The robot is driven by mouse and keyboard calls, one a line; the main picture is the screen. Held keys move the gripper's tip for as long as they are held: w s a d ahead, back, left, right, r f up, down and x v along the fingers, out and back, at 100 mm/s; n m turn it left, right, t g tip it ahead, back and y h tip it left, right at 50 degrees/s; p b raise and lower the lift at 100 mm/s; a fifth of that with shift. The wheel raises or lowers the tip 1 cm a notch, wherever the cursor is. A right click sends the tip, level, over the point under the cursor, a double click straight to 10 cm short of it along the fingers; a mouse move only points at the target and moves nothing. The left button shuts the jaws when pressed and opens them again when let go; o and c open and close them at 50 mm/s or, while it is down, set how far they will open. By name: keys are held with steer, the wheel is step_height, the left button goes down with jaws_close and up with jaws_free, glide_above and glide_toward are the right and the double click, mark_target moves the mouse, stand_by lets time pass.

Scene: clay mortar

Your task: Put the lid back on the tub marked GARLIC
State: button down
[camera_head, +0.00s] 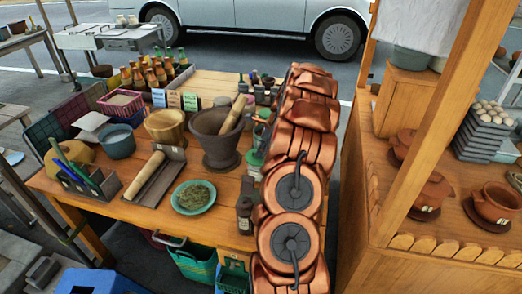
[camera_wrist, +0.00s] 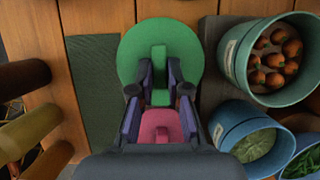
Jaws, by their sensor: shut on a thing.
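In the wrist view my gripper (camera_wrist: 159,76) is shut on the upright grip of a round green lid (camera_wrist: 132,58). The lid's disc lies beyond the fingertips. A pink piece with a small raised part (camera_wrist: 160,122) shows between the fingers, nearer the palm; I cannot tell what it is. Open tubs stand to the right: a green tub (camera_wrist: 232,72) with orange-brown round things, and a blue tub (camera_wrist: 222,121) with pale green contents. Their labels are too slanted to read, so I cannot tell which is GARLIC. My gripper is not clear in the head view.
Another blue tub (camera_wrist: 309,143) holds green vegetables. A dark mat (camera_wrist: 94,85) lies left of the lid, with brown and yellow cylinders beyond. In the head view the stall table (camera_head: 140,213) is crowded with a stone mortar (camera_head: 213,147), a green dish (camera_head: 211,203) and bottles (camera_head: 150,78).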

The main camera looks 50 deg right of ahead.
steer(key=c, duration=0.6)
jaws_free()
steer(key=shift+r, duration=0.1)
steer(key=shift+r+p, duration=1.8)
steer(key=shift+r, duration=1.65)
steer(key=shift+c, duration=0.3)
jaws_close()
